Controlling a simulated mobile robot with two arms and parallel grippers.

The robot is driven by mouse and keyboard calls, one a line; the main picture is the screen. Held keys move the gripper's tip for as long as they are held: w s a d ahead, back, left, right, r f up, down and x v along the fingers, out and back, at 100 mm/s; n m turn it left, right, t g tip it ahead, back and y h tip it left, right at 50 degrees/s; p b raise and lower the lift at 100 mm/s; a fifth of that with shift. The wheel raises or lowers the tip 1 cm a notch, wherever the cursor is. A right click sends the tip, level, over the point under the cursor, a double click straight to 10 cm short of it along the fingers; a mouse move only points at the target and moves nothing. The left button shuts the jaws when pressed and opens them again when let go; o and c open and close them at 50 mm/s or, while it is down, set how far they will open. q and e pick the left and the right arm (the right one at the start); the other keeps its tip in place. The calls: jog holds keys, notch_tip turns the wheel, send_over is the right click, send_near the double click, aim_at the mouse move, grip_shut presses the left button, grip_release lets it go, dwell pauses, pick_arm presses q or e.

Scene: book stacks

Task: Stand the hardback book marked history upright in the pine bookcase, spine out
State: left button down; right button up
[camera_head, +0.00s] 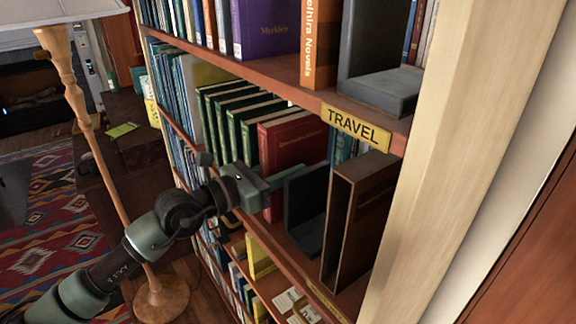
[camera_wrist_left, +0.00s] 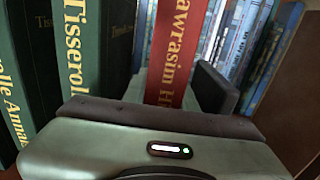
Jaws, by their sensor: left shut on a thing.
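A red hardback book (camera_head: 290,140) stands upright in the bookcase (camera_head: 455,130), spine out, beside several green books (camera_head: 235,115). In the left wrist view its red spine (camera_wrist_left: 176,50) carries gold lettering that reads in part "awrasim H"; the rest is hidden behind my gripper. My left gripper (camera_head: 272,185) reaches into the shelf at the lower part of this book and is shut on it. My right gripper is out of view.
A brown box-like holder (camera_head: 345,225) stands right of the bookend. A yellow "TRAVEL" label (camera_head: 356,127) is on the shelf edge above. Books fill the upper shelf, including a purple one (camera_head: 265,25). A floor lamp (camera_head: 85,110) stands at the left, near my arm.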

pick_arm(q)
jog(key=shift+r, duration=0.1)
jog(key=c, duration=1.3)
grip_release()
jog(key=shift+f, duration=0.25)
jog(key=shift+o, duration=0.9)
jog(key=shift+r, duration=0.1)
jog(key=shift+r, duration=0.1)
